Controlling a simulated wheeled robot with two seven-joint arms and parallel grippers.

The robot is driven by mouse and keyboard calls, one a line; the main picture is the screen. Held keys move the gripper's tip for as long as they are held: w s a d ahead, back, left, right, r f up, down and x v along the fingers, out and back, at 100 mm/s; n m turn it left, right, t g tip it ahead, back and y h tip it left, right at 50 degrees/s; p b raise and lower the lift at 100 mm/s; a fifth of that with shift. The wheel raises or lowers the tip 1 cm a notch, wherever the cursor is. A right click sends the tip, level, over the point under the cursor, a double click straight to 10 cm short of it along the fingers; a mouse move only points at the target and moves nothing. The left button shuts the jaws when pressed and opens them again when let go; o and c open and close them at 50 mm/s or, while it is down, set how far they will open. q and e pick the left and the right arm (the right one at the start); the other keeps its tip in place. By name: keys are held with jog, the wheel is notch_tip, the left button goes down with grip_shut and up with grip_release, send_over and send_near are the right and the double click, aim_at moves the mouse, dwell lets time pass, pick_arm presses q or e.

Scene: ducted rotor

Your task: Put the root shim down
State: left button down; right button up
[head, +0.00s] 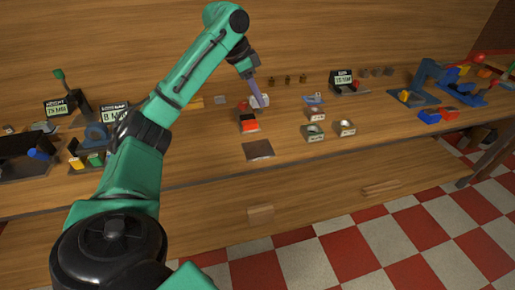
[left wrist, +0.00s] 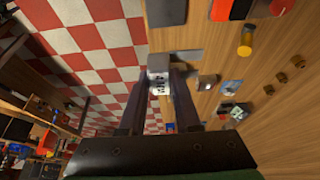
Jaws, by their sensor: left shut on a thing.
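My left gripper (head: 257,93) is shut on a small pale grey piece (head: 262,101), which I take to be the root shim, above the middle of the bench. In the left wrist view, the fingers (left wrist: 160,78) close on this grey piece (left wrist: 158,63), with a small white label with dark marks between them. Which grey parts there belong to the piece is hard to tell, and I cannot tell its exact gap to the bench. My right gripper is not in view.
A dark flat plate (head: 258,150) lies near the bench's front edge. A red-and-black block (head: 249,123) is just below the gripper in the picture. Two pale square holders (head: 345,128) (head: 314,132) stand to the right. Displays and blue fixtures (head: 429,75) stand farther out.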

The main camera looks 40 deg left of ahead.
aim_at(262, 152)
pick_arm(q)
notch_tip(262, 152, down, 19)
jog(key=shift+w+d+r, duration=0.1)
jog(key=c, duration=0.6)
grip_release()
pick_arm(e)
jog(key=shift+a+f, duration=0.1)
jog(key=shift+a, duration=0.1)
pick_arm(q)
jog(key=shift+r, duration=0.1)
jog(key=b+v, duration=0.1)
jog(key=v, duration=1.1)
jog(key=shift+w, duration=0.1)
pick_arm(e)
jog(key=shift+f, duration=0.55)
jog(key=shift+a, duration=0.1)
